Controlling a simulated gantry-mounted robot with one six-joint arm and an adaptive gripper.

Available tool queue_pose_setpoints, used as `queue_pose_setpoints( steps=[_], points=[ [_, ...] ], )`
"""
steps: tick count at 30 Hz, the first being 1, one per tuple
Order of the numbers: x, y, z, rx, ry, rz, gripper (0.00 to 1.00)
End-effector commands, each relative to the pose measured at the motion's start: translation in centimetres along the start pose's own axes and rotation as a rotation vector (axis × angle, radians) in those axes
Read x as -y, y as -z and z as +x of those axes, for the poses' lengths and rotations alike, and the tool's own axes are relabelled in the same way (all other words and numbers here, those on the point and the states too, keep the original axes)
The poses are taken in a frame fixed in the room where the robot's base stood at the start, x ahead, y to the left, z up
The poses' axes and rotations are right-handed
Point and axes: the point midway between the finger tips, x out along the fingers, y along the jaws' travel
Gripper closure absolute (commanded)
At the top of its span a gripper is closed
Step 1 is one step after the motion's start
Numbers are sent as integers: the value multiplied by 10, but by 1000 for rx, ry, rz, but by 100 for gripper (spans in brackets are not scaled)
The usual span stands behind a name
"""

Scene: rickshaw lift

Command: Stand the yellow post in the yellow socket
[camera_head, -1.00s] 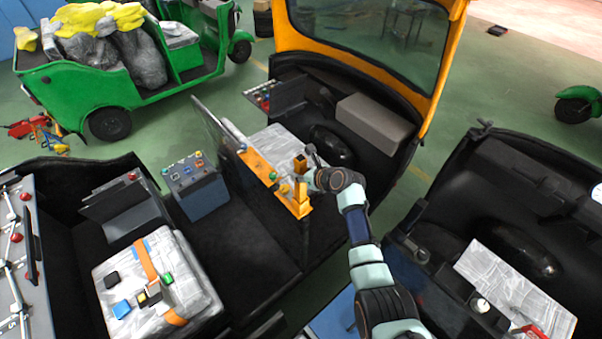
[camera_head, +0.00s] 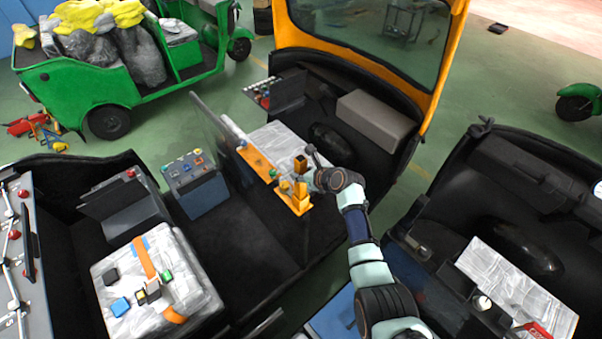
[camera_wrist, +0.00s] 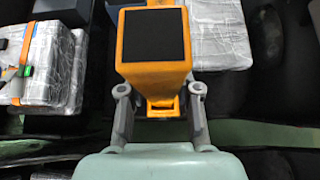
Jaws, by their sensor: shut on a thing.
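The yellow post (camera_head: 301,166) stands near the end of an orange rail (camera_head: 257,161) in the vehicle's middle. In the wrist view the post (camera_wrist: 155,72) is a square orange-yellow block with a dark end face towards the camera. My gripper (camera_head: 312,167) is shut on it, with a finger on each side; the gripper (camera_wrist: 160,98) also shows in the wrist view. A yellow block (camera_head: 300,190) at the rail's near end, just below the post, looks like the socket. Whether the post touches it is hidden.
A silver wrapped seat (camera_head: 275,140) lies behind the rail, and a clear panel (camera_head: 212,122) stands at its left. A blue-grey button box (camera_head: 196,183) is farther left. The dark floor (camera_head: 235,235) in front is clear.

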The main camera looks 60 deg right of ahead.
Motion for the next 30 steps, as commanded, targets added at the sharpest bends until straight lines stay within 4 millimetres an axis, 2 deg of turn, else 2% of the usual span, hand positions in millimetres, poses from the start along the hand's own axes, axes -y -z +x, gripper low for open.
queue_pose_setpoints(
  steps=[9,30],
  points=[
    [0,0,0,1,0,0,100],
    [0,15,11,1,0,-1,100]
  ],
)
